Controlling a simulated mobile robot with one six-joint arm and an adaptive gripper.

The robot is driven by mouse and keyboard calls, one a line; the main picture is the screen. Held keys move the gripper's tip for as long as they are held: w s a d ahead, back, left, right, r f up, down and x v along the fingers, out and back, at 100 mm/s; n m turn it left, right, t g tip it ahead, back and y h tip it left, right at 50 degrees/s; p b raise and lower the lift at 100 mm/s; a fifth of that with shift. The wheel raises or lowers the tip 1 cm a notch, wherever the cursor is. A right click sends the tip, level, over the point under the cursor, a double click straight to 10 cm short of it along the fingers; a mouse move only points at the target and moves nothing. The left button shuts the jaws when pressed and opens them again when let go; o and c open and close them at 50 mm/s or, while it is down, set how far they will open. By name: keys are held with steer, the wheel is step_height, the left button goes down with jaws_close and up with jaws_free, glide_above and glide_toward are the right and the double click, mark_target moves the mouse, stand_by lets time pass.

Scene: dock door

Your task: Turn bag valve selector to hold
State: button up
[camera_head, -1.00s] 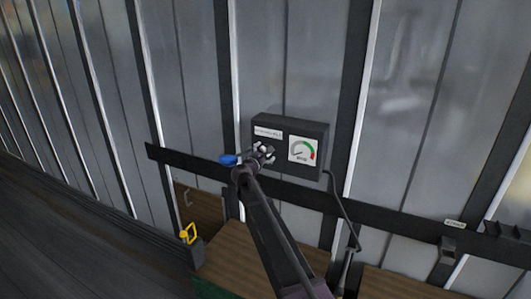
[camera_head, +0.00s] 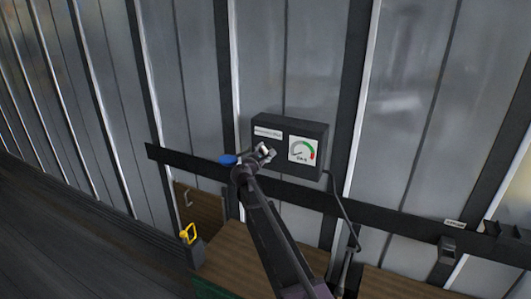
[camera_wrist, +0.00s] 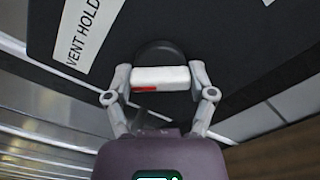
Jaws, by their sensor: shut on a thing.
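The bag valve selector is a white bar handle (camera_wrist: 165,78) with a red mark near its left end, on a round black base (camera_wrist: 160,52). The handle lies nearly level across the wrist view. My gripper (camera_wrist: 162,84) is shut on it, one finger at each end. In the head view my gripper (camera_head: 266,153) is at the front of the dark control box (camera_head: 288,124), and the arm and fingers hide most of the selector. A white label (camera_wrist: 85,32) reading "VENT HOLD" and cut off by the frame edge is at upper left in the wrist view.
A gauge (camera_head: 302,149) with a green and red arc is on the box, right of my gripper. A blue knob-like thing (camera_head: 228,159) shows just left of it. A cable (camera_head: 342,205) hangs from the box. A yellow handle (camera_head: 188,234) is at lower left.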

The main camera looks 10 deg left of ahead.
steer(key=m, duration=0.4)
steer(key=shift+m, duration=2)
steer(key=o, duration=1.1)
steer(key=shift+w, duration=0.1)
steer(key=v, duration=1.2)
